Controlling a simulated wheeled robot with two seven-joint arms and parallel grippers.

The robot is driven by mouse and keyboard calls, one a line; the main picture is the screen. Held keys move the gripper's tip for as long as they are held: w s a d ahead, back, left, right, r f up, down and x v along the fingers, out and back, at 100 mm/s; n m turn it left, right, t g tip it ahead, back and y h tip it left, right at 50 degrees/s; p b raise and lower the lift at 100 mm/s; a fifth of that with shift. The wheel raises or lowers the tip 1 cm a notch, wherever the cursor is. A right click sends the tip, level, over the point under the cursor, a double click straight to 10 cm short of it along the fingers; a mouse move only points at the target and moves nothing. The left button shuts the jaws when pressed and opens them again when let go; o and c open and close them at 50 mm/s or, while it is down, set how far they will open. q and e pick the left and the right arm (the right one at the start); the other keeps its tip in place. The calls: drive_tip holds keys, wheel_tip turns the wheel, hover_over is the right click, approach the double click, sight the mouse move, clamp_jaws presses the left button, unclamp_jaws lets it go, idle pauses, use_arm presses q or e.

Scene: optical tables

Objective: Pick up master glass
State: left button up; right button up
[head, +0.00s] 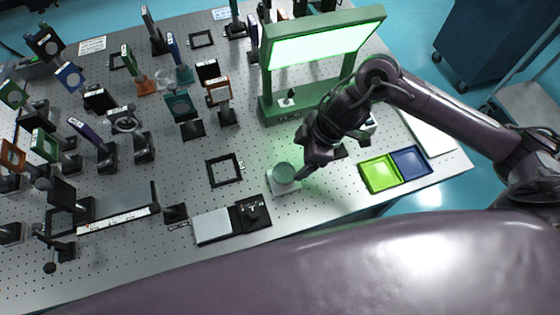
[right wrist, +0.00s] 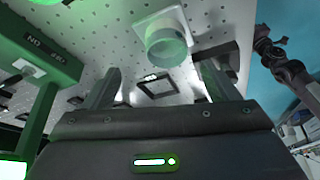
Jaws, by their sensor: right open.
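A round, pale green glass-like piece (head: 283,173) sits on a small white square base on the perforated table; I take it for the master glass. It also shows in the right wrist view (right wrist: 165,46), at the top centre, beyond the fingertips. My right gripper (head: 306,166) is just to the right of it and a little above the table, apart from it as far as I can tell. In the right wrist view its two fingers (right wrist: 158,85) are wide apart with nothing between them. My left gripper is not in view.
A green frame with a lit panel (head: 318,44) stands behind my right gripper. A lime tray (head: 379,174) and a blue tray (head: 410,162) lie to the right. A black square frame (head: 224,170) and a grey plate (head: 212,226) lie left. Several mounted optics crowd the table's left half.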

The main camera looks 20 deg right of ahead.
sight(285, 172)
drive_tip(key=f, duration=0.1)
drive_tip(key=a+f, duration=0.1)
drive_tip(key=a+f+p, duration=0.1)
drive_tip(key=shift+s+f, duration=0.1)
drive_tip(key=shift+s, duration=0.2)
drive_tip(key=x, duration=0.3)
drive_tip(key=shift+w+a+f, duration=0.15)
drive_tip(key=shift+f, duration=0.1)
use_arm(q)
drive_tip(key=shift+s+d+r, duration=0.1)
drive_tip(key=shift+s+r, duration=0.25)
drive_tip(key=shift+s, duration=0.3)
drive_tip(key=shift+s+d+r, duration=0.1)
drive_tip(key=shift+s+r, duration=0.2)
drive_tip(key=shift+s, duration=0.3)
use_arm(e)
drive_tip(key=c, duration=1.2)
